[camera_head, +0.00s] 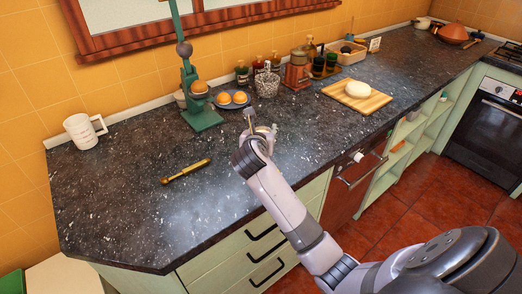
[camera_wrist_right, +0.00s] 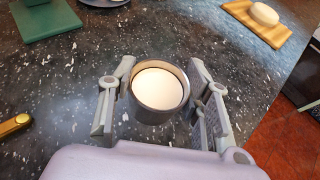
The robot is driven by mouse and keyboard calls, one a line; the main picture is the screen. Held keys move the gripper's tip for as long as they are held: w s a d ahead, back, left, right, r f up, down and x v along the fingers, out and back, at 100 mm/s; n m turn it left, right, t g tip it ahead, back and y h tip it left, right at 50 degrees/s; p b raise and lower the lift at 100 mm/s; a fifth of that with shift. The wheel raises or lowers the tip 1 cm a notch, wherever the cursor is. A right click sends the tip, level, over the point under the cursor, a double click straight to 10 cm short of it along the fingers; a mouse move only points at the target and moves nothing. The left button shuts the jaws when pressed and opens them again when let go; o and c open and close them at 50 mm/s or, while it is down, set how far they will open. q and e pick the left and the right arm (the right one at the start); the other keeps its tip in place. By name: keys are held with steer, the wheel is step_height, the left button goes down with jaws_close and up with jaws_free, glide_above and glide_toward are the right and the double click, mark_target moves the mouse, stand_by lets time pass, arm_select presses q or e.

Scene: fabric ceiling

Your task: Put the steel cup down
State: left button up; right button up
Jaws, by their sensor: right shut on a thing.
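The steel cup (camera_wrist_right: 157,115) is upright between the fingers of my right gripper (camera_wrist_right: 161,80) in the right wrist view, seen from above. White contents, like milk, show inside its rim. In the head view my right gripper (camera_head: 257,137) is over the dark speckled counter (camera_head: 228,190), near the middle, and hides most of the cup. It is shut on the cup. I cannot tell whether the cup's base touches the counter. My left gripper is not in view.
A green press (camera_head: 201,112) and a plate (camera_head: 222,102) of oranges stand behind the gripper. A faceted glass (camera_head: 266,85) is behind it too. A cutting board (camera_head: 375,104) lies right, a brass-coloured tool (camera_head: 186,171) left. A white mug (camera_head: 81,131) is far left. The front counter is clear.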

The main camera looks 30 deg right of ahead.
steer(key=shift+f, duration=3.35)
steer(key=shift+f, duration=0.1)
steer(key=o, duration=1.2)
steer(key=v, duration=1.2)
